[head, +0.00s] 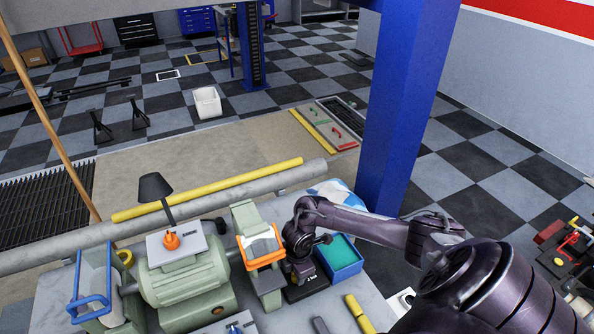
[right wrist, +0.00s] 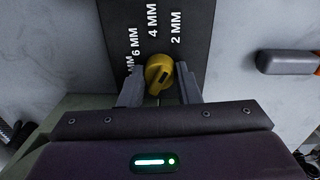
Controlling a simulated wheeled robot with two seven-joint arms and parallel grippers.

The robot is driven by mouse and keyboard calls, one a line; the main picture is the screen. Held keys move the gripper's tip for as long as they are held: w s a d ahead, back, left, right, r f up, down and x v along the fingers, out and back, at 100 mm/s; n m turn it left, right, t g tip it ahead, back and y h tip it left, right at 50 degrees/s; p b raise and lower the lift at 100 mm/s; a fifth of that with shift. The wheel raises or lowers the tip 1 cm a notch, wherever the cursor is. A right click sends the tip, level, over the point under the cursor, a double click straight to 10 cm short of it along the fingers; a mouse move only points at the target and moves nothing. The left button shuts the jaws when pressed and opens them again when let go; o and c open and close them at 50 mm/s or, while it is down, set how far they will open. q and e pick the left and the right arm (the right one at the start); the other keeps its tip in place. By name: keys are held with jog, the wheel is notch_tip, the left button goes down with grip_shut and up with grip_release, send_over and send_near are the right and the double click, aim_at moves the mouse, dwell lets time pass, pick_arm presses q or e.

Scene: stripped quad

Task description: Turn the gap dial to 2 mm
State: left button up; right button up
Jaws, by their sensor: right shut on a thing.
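The gap dial (right wrist: 159,72) is a yellow knob on a dark plate (right wrist: 190,20). The plate carries white labels; 6 MM, 4 MM and 2 MM can be read from left to right, and another at far left is partly hidden. My right gripper (right wrist: 160,84) is shut on the dial, with a grey finger at each side. I cannot tell for sure which label the dial points at. In the head view my right gripper (head: 300,270) is over the dark plate (head: 308,290) beside the green bench grinder (head: 185,282), hiding the dial. My left gripper is not in view.
An orange-edged guard (head: 262,247) on the grinder stands close left of my right gripper. A blue tray (head: 345,270) with a green inside is close on its right. A blue post (head: 405,110) rises behind my right arm. An orange-and-grey handle (right wrist: 290,62) lies right of the plate.

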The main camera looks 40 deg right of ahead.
jog(key=o, duration=1)
jog(key=shift+r, duration=0.1)
notch_tip(320, 180, up, 8)
jog(key=shift+s+f+b, duration=0.15)
jog(key=shift+b, duration=0.2)
jog(key=shift+s+a+f, duration=0.1)
